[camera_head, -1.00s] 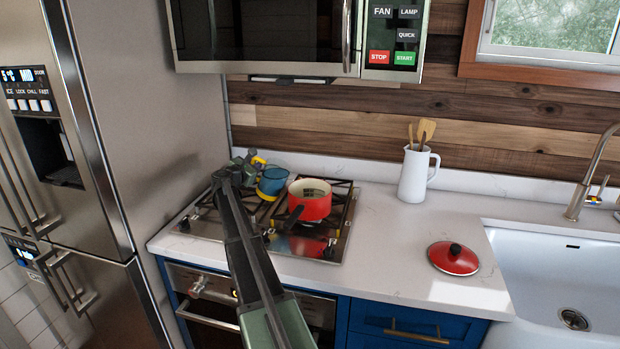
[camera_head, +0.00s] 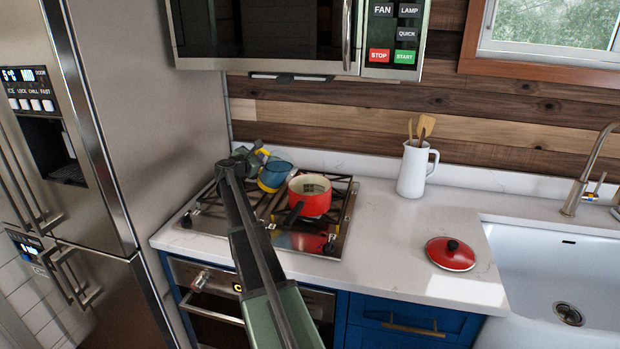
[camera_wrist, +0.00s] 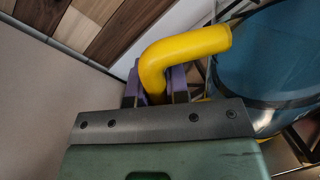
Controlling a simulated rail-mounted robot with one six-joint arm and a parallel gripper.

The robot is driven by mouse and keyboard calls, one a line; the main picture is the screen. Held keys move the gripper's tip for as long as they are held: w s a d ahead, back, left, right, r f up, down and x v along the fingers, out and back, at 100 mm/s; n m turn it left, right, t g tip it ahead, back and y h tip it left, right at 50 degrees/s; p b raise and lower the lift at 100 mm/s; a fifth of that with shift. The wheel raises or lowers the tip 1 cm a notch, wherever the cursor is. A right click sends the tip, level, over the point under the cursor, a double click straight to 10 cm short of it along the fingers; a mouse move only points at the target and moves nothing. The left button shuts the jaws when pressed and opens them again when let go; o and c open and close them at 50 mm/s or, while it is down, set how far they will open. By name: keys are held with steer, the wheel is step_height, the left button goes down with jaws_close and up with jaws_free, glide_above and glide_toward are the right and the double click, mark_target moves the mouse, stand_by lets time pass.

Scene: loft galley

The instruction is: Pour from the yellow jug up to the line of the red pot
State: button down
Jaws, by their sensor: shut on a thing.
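The jug (camera_head: 275,174) has a teal-blue, glassy-looking body with yellow at its base and a yellow handle. It is by the back left of the hob, close to the pot's left side. My gripper (camera_head: 252,156) is shut on the yellow handle (camera_wrist: 185,52), with the blue body to its right in the wrist view (camera_wrist: 268,60). The jug looks slightly tilted; its content is not clear. The red pot (camera_head: 312,204) stands open on the hob, its dark handle toward the front left. Its cream inside shows dark marks; the liquid level cannot be told.
The red lid (camera_head: 450,254) lies on the white counter (camera_head: 385,235) right of the hob (camera_head: 330,225). A white pitcher with wooden utensils (camera_head: 414,172) stands behind it. The sink (camera_head: 560,280) is at right, the fridge (camera_head: 180,100) at left, the microwave (camera_head: 265,35) above.

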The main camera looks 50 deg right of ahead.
steer(key=shift+s+d+r, duration=0.1)
steer(key=shift+s+r, duration=0.05)
steer(key=shift+r, duration=0.15)
steer(key=shift+s+d+r+m+p, duration=0.25)
steer(key=shift+s+r+m+p, duration=0.5)
steer(key=shift+p, duration=0.45)
steer(key=shift+w+r, duration=0.1)
steer(key=shift+r, duration=0.05)
steer(key=shift+s+d+r+m+y+p, duration=0.15)
steer(key=shift+s+r+m+p, duration=0.25)
steer(key=shift+p, duration=0.2)
steer(key=shift+s+d+r+m+y+p, duration=0.15)
steer(key=shift+r+m+p, duration=0.1)
steer(key=shift+r+p, duration=0.3)
steer(key=shift+s+d+r+m+t+p, duration=0.15)
steer(key=shift+s+m+t+p, duration=0.25)
steer(key=shift+m, duration=0.3)
stand_by(1.6)
steer(key=shift+s+d+r+m+y+p, duration=0.2)
steer(key=shift+s+r+m+y+p, duration=0.1)
steer(key=shift+s+r+m+p, duration=0.5)
stand_by(2.0)
